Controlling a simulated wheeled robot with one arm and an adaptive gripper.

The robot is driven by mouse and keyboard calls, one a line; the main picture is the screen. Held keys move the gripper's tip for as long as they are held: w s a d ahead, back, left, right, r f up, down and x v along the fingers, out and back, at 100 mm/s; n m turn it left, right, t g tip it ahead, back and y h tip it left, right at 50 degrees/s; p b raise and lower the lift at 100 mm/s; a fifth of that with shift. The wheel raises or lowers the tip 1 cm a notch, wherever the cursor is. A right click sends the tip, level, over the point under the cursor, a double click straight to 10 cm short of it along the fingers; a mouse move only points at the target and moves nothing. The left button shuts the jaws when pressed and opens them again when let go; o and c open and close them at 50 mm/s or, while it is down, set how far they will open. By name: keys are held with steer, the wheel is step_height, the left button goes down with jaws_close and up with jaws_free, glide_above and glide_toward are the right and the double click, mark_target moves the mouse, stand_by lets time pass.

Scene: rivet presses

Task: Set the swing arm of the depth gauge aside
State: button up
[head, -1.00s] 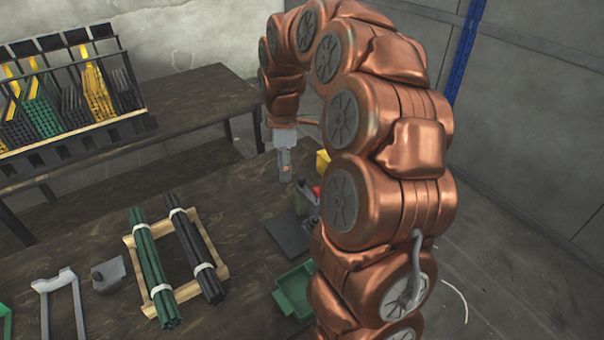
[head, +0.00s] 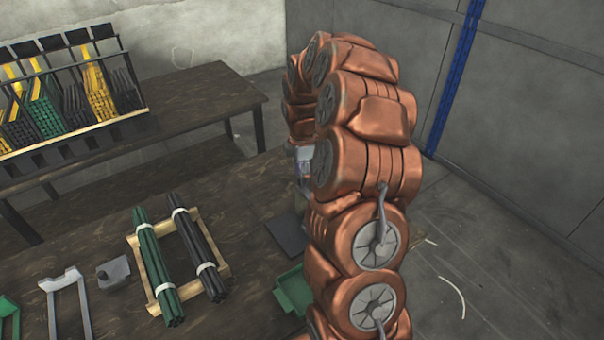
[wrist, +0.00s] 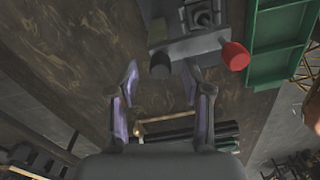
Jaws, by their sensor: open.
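My gripper (wrist: 160,76) is open in the wrist view, with its two fingers apart and nothing visible held between them. Just beyond the fingertips is a grey press-like device (wrist: 194,42) with a red knob (wrist: 235,56) at its right and a black round end (wrist: 160,66) at its left, near the gap between the fingers. I cannot tell which part is the depth gauge's swing arm. In the head view my arm hides most of the device and nearly all of the gripper.
A green tray (head: 293,291) lies beside my arm; it also shows in the wrist view (wrist: 278,42). A dark plate (head: 286,235) lies behind it. Green rods (head: 155,262) and black rods (head: 197,254) rest on a wooden frame. A rack (head: 72,100) stands on the back table.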

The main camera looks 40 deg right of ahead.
steer(key=shift+f, duration=0.6)
jaws_close()
stand_by(0.3)
